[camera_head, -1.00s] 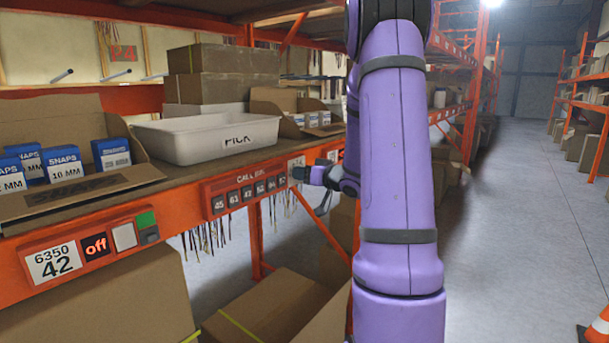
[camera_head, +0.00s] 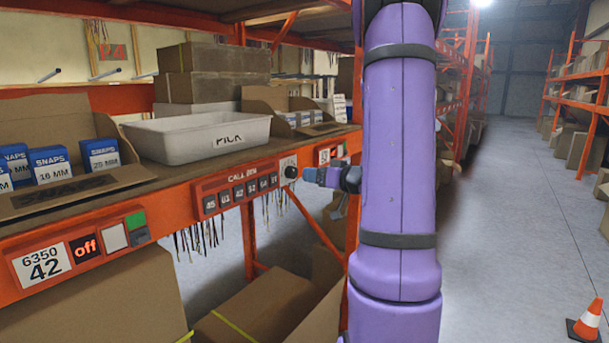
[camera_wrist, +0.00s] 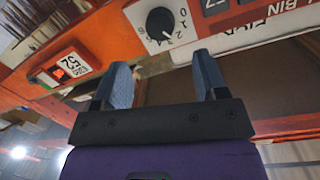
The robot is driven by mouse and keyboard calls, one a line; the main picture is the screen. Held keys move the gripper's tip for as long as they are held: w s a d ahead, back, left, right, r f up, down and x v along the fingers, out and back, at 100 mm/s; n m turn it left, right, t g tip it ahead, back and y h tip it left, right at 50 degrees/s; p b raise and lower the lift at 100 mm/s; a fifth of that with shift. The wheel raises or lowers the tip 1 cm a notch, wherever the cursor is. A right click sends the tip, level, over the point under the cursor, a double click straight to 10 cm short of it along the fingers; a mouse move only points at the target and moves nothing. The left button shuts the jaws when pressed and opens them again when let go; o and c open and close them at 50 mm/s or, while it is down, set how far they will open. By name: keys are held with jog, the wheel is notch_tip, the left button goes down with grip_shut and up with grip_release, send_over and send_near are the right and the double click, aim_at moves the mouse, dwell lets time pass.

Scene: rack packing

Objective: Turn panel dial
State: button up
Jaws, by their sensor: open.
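The panel dial (camera_wrist: 160,22) is a round black knob with a white pointer mark, on a white plate with numbers around it. In the head view the dial (camera_head: 290,172) sits at the right end of the red call-bin strip on the orange shelf beam. My gripper (camera_wrist: 161,75) is open and empty, its two blue-grey fingers apart. The dial shows beyond the gap between the fingertips, and nothing is held. In the head view my gripper (camera_head: 308,174) is just right of the dial, partly hidden by my purple arm.
The call-bin strip (camera_head: 205,190) carries several dark numbered buttons. A white PICK tray (camera_head: 175,145) stands on the shelf above. Cartons (camera_head: 265,300) lie below. The right aisle is open, with a cone (camera_head: 588,322).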

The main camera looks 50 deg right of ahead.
jog(key=shift+s+r, duration=0.2)
jog(key=shift+s, duration=1.35)
jog(key=w+a+r+g+h, duration=0.3)
jog(key=a+r+g+h, duration=0.4)
jog(key=a, duration=0.6)
jog(key=s+a+n+g+y, duration=0.1)
jog(key=s+a+g+y, duration=0.1)
jog(key=s+a, duration=0.7)
jog(key=s+a+f+n+g+y, duration=0.1)
jog(key=s+a+y, duration=0.3)
jog(key=s+a, duration=0.5)
jog(key=a+g, duration=0.1)
jog(key=a, duration=0.3)
jog(key=shift+a+n+g+y, duration=0.15)
jog(key=shift+n+g+y, duration=0.15)
jog(key=shift+n+y, duration=0.1)
